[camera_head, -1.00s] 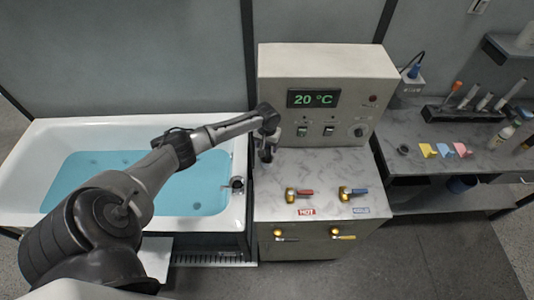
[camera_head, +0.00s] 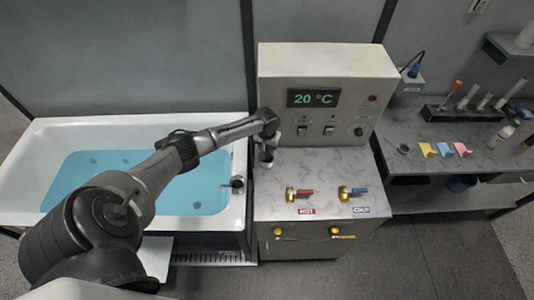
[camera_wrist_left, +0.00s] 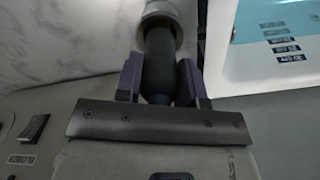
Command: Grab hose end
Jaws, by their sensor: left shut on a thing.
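The hose end (camera_wrist_left: 160,65) shows in the left wrist view as a dark round handle with a pale metal collar (camera_wrist_left: 159,15) at its far end. My left gripper (camera_wrist_left: 159,75) is shut on the dark handle, with one finger on each side. In the head view my left gripper (camera_head: 266,154) is at the left edge of the console's marble top, by the tub's right rim. The hose end is small and mostly hidden there. My right gripper is not in view.
The bathtub (camera_head: 130,128) with blue water is on the left. The console's upright panel (camera_head: 330,75) reads 20 °C and stands behind the gripper. Red-handled (camera_head: 299,193) and blue-handled (camera_head: 353,192) valves sit to the right. A side bench (camera_head: 430,175) holds bottles and tubes.

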